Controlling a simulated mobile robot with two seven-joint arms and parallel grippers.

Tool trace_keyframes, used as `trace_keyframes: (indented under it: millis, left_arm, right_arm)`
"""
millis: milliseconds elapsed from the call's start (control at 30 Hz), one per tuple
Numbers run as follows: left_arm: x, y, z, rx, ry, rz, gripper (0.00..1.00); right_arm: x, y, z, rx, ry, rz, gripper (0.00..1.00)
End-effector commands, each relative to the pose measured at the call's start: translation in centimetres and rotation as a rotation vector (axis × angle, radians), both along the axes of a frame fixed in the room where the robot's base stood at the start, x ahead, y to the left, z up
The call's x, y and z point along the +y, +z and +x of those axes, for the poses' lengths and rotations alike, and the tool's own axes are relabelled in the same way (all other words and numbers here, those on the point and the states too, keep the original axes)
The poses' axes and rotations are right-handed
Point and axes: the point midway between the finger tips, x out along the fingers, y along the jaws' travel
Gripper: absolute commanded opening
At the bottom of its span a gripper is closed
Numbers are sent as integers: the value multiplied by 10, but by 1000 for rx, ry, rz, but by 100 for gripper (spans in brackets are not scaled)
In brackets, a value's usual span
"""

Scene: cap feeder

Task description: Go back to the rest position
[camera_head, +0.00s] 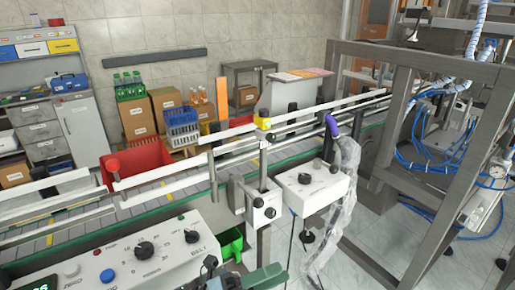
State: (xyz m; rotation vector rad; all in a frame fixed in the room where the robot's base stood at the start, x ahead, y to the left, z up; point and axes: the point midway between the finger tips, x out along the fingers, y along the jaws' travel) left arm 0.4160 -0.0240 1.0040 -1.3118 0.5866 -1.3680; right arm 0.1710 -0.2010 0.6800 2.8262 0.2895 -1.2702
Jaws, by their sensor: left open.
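My left gripper (268,275) shows only in part at the bottom edge, right of the control box with knobs and buttons. It is open, and I see nothing between its fingers. Most of it is cut off by the frame. My right gripper is not in view.
A grey control box (120,255) stands close at the lower left. Behind it a conveyor (150,196) with white rails runs across. A red bin (135,165) sits beyond it. A white box (312,190) hangs on the near side. A metal frame (440,170) with blue hoses stands right.

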Motion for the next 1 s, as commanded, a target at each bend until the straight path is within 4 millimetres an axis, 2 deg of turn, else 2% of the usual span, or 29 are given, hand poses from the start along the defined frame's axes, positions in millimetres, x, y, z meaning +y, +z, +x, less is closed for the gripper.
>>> trace_keyframes:
  millis: [167,267,433,567,700,800,900,1000]
  left_arm:
    - [39,-36,6,423,190,-191,53]
    - [65,-67,3,658,296,-292,53]
    - [114,-132,-20,1060,483,-459,53]
    - [151,-187,-58,1360,630,-584,53]
    - [187,-242,-118,1667,795,-715,53]
    - [205,-269,-161,1841,898,-795,53]
    - [218,-287,-196,1965,976,-851,53]
    - [225,-296,-218,2038,1022,-887,53]
  right_arm:
    - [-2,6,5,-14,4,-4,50]
    - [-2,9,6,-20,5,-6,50]
    - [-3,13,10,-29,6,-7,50]
    - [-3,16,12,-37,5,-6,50]
    - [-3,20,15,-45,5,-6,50]
    - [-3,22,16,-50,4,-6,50]
    - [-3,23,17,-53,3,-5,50]
    - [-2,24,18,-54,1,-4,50]
